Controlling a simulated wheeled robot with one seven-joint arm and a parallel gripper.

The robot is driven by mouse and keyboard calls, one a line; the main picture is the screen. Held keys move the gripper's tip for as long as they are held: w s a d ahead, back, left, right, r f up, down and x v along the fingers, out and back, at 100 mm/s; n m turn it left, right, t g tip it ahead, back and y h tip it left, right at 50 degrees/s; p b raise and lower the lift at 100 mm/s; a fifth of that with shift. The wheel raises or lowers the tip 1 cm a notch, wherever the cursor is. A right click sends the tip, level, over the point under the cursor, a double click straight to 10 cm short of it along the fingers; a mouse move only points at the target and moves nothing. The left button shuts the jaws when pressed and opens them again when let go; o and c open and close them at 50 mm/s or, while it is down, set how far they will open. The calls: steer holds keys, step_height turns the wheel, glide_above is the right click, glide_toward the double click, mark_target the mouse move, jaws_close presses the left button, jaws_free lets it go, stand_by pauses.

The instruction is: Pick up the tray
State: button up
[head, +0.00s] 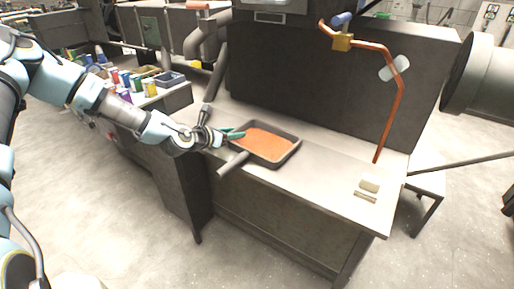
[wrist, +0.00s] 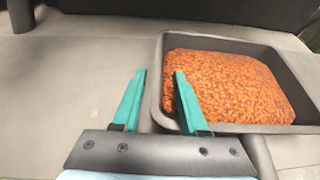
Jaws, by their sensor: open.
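The tray (head: 289,155) is dark grey, shallow and rectangular, filled with orange granular stuff. It rests on the workbench towards its left part in the head view, and fills the right side of the wrist view (wrist: 222,38). My gripper (head: 238,133) is at the tray's left side, its teal fingers apart. In the wrist view my gripper (wrist: 160,72) is open, with the tray's left wall between the fingers in the picture. The right finger overlaps the tray's inside and the left finger is outside it. I cannot tell whether either finger touches the tray.
A short grey cylinder (head: 233,163) sticks out at the bench edge by the tray. A pale block (head: 370,184) lies on the bench (head: 330,175) to the right. An orange pipe (head: 397,105) rises behind. The bench between tray and block is clear.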

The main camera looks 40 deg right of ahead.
jaws_close()
stand_by(1.4)
